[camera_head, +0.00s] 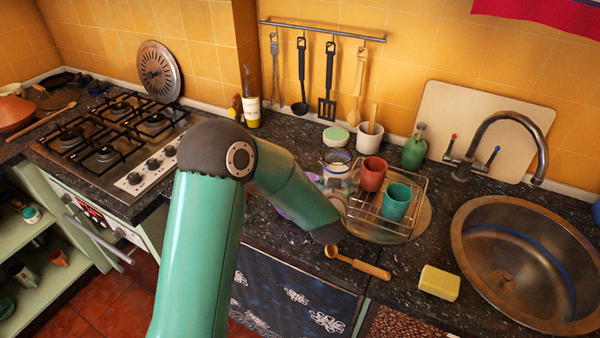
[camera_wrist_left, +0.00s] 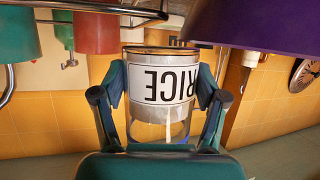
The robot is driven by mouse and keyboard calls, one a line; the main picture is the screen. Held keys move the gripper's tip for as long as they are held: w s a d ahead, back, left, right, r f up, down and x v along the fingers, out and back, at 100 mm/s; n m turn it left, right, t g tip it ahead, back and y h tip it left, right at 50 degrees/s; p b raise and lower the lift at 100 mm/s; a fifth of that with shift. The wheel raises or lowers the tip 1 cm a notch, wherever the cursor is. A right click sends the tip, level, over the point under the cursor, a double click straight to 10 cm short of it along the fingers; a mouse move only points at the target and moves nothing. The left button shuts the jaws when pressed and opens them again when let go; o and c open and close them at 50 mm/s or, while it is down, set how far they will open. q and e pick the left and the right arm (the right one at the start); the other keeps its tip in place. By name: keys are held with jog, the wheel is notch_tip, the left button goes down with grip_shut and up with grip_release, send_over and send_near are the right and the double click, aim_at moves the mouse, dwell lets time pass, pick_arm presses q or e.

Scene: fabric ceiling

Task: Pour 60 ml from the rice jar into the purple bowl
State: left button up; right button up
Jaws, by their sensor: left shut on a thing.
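The rice jar (camera_wrist_left: 160,82), clear glass with a white RICE label, is between the two fingers of my left gripper (camera_wrist_left: 158,98), which is shut on it. The lettering and background are upside down in the wrist view, so the jar looks about upright. The purple bowl (camera_wrist_left: 255,25) is close to the jar, at the upper right of the wrist view. In the head view only a purple edge (camera_head: 284,212) shows behind my forearm. My right gripper is not in view.
The wire dish rack (camera_head: 388,205) with a red cup (camera_head: 373,173) and a teal cup (camera_head: 396,201) stands right of the jar. A wooden scoop (camera_head: 358,262) and yellow sponge (camera_head: 438,282) lie in front. The sink (camera_head: 470,232) is at right, the stove (camera_head: 60,145) at left.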

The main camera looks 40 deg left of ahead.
aim_at(339, 175)
pick_arm(q)
jog(key=shift+w+d+r+m, duration=0.15)
jog(key=shift+r+m, duration=0.1)
jog(key=shift+m, duration=0.05)
jog(key=shift+f, duration=0.25)
jog(key=shift+w+r+p, duration=0.1)
jog(key=shift+r+p, duration=0.7)
jog(key=shift+r, duration=1.2)
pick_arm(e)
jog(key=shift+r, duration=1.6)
